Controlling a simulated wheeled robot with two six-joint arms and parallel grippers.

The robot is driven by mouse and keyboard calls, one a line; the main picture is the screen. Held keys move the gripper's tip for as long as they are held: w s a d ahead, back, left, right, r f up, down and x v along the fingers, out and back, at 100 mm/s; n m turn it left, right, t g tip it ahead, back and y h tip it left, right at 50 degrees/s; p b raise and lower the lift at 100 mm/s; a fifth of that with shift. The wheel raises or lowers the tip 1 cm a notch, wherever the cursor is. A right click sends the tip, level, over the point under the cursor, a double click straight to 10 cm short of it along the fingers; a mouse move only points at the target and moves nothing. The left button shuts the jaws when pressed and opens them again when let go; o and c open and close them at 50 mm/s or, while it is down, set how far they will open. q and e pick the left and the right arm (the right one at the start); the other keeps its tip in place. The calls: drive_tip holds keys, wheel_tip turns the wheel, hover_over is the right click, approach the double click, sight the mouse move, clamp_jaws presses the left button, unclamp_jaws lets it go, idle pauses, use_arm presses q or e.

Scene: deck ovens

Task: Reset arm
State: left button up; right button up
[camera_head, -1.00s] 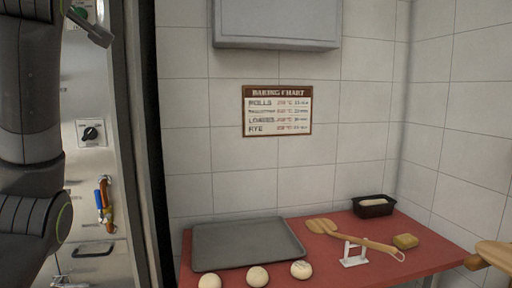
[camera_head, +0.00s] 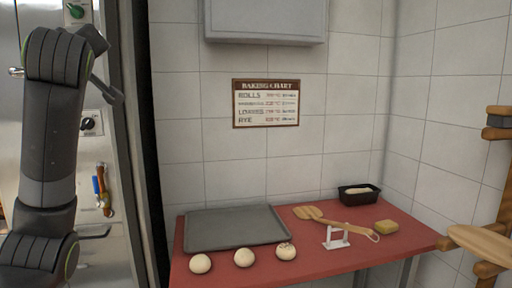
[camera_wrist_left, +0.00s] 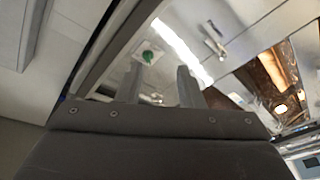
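My left arm stands upright at the left edge of the head view, in front of the steel oven front. In the left wrist view the two fingers of my left gripper (camera_wrist_left: 162,85) are apart with nothing between them. Beyond them is a steel panel with a green knob (camera_wrist_left: 147,57), which also shows in the head view (camera_head: 76,11). The fingers do not appear to touch the panel. My right gripper is in neither view.
Wooden boards (camera_head: 485,243) are at right. A glowing oven window (camera_wrist_left: 262,82) shows in the wrist view.

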use_arm(q)
drive_tip(key=w+f+m+g+h, duration=0.1)
drive_tip(key=w+f+m, duration=0.1)
drive_tip(key=f, duration=0.9)
drive_tip(key=w+f+m+g+h, duration=0.1)
drive_tip(key=w+f+m+h, duration=0.15)
drive_tip(key=f, duration=0.95)
drive_tip(key=s+f+m+g, duration=0.2)
drive_tip(key=s+f, duration=0.1)
drive_tip(key=f, duration=0.9)
drive_tip(key=s+f+m+g, duration=0.2)
drive_tip(key=s+f, duration=0.1)
drive_tip(key=f, duration=0.9)
drive_tip(key=s+d+f+m+g+h, duration=0.1)
drive_tip(key=s+f+m+g+h, duration=0.2)
drive_tip(key=s+f, duration=1.35)
drive_tip(key=s+d+f+g, duration=0.1)
drive_tip(key=s+f+g, duration=0.3)
drive_tip(key=s, duration=0.6)
drive_tip(key=s+d+f+g, duration=0.1)
drive_tip(key=s+f, duration=0.5)
drive_tip(key=s, duration=0.5)
wheel_tip(320, 180, down, 24)
drive_tip(key=a+g+h, duration=0.1)
drive_tip(key=s+d+f+g, duration=0.1)
drive_tip(key=s+f, duration=1.3)
drive_tip(key=f, duration=0.1)
drive_tip(key=shift+s+f+m, duration=0.3)
drive_tip(key=shift+f+m, duration=0.1)
drive_tip(key=shift+m, duration=0.05)
